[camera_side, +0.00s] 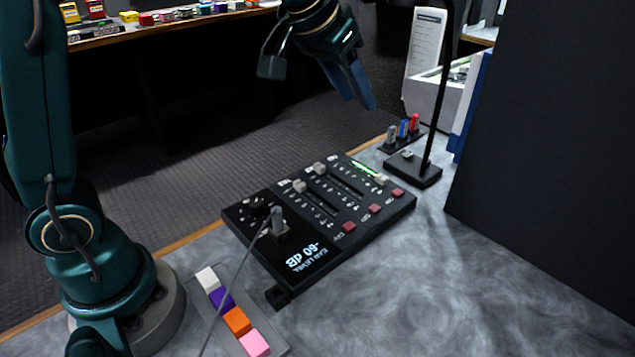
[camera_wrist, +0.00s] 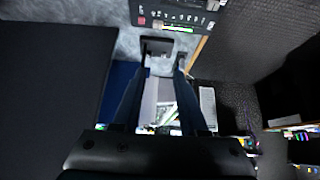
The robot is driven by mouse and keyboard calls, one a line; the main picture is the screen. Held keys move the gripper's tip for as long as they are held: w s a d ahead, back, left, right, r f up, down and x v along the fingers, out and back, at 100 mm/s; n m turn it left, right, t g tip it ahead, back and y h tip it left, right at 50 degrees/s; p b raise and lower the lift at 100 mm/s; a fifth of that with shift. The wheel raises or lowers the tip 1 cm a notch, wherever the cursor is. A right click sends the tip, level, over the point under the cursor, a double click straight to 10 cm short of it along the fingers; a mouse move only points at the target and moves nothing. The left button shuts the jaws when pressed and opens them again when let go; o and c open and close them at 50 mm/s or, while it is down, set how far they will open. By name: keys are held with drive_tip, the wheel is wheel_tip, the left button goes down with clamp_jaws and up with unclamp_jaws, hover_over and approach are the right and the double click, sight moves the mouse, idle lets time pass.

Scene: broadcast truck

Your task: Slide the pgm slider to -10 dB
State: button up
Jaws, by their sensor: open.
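The black mixer panel (camera_side: 395,207) lies on the grey marbled desk in the side view. It has several slots with pale slider caps, among them one cap (camera_side: 299,186) and another cap (camera_side: 319,168). I cannot read which is the pgm slider. Its upside-down display (camera_side: 303,257) reads -60 dB. In the wrist view only the panel's edge (camera_wrist: 182,14) shows, at the top. My gripper (camera_side: 360,97) is open and empty, in the air beyond and above the panel, touching nothing. Its two blue fingers (camera_wrist: 162,76) stand apart in the wrist view.
A black lamp base with upright pole (camera_side: 412,168) stands right of the panel, beside a rack of coloured plugs (camera_side: 402,132). A dark partition (camera_side: 545,150) rises at right. Colour blocks (camera_side: 237,321) and a grey cable lie at the near left. The front desk is clear.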

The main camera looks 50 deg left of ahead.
drive_tip(key=w+f+g, duration=0.1)
drive_tip(key=w+f, duration=0.5)
drive_tip(key=f, duration=0.1)
drive_tip(key=g, duration=0.1)
approach(381, 177)
drive_tip(key=x, duration=0.2)
drive_tip(key=shift+w+f, duration=0.15)
drive_tip(key=shift+w, duration=0.3)
drive_tip(key=shift+w+f, duration=0.1)
drive_tip(key=shift+f, duration=0.65)
drive_tip(key=shift+x, duration=2)
clamp_jaws()
